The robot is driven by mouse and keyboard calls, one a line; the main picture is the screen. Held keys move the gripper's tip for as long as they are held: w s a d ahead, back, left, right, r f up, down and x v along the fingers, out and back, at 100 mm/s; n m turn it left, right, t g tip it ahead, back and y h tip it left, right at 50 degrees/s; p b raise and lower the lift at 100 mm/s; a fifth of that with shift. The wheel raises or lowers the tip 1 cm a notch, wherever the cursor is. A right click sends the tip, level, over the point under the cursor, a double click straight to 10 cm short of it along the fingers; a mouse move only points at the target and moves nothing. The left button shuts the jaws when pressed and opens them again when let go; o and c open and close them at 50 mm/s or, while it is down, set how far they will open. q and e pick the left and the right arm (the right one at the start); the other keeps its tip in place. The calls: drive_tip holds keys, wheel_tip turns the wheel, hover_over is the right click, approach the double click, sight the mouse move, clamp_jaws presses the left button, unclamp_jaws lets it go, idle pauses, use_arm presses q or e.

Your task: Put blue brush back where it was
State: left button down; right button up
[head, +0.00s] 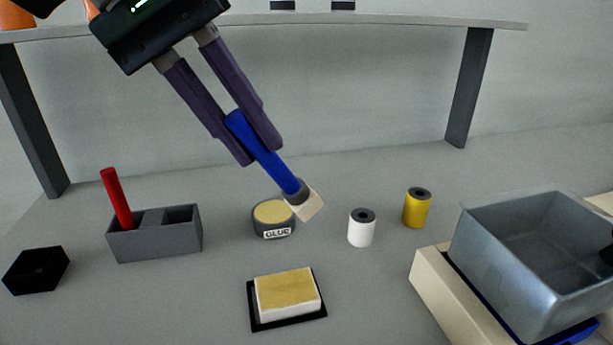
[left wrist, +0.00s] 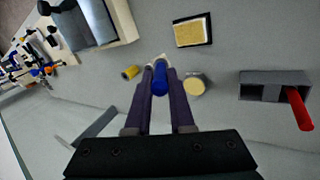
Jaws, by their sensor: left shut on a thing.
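My left gripper (head: 244,150) is shut on the blue brush (head: 262,152) and holds it tilted in the air, its pale bristle end pointing down to the right near the glue pot (head: 273,218). In the left wrist view the blue brush (left wrist: 160,78) sits between the two purple fingers. A grey holder (head: 155,246) with compartments stands at the left. A red-handled brush (head: 117,198) leans in its left compartment, and the other compartments look empty. The holder (left wrist: 262,92) also shows at the right of the left wrist view. My right gripper is not clearly in view.
A white spool (head: 361,230) and a yellow spool (head: 416,210) stand right of the glue pot. A yellow-topped pad (head: 288,295) lies in front. A black open box (head: 36,272) is at far left. A grey bin (head: 535,270) is at right. A shelf (head: 400,19) spans the back.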

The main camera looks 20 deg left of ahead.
use_arm(q)
drive_tip(key=w+a+r+n+y+p, duration=0.15)
drive_tip(key=a+r+n, duration=0.3)
drive_tip(key=n, duration=0.65)
drive_tip(key=a+r+n+g+y+p, duration=0.1)
drive_tip(key=a+r+n+y+p, duration=0.15)
drive_tip(key=a+n, duration=0.6)
drive_tip(key=w+a+r+n+y+p, duration=0.15)
drive_tip(key=r+n, duration=0.25)
drive_tip(key=n, duration=1)
drive_tip(key=s+d+x, duration=0.1)
drive_tip(key=s+x, duration=0.1)
drive_tip(key=x, duration=0.8)
drive_tip(key=s+d+f+x, duration=0.1)
drive_tip(key=s+x, duration=0.1)
drive_tip(key=x, duration=0.8)
drive_tip(key=shift+s+a, duration=0.3)
drive_tip(key=shift+a, duration=0.2)
drive_tip(key=shift+h, duration=0.25)
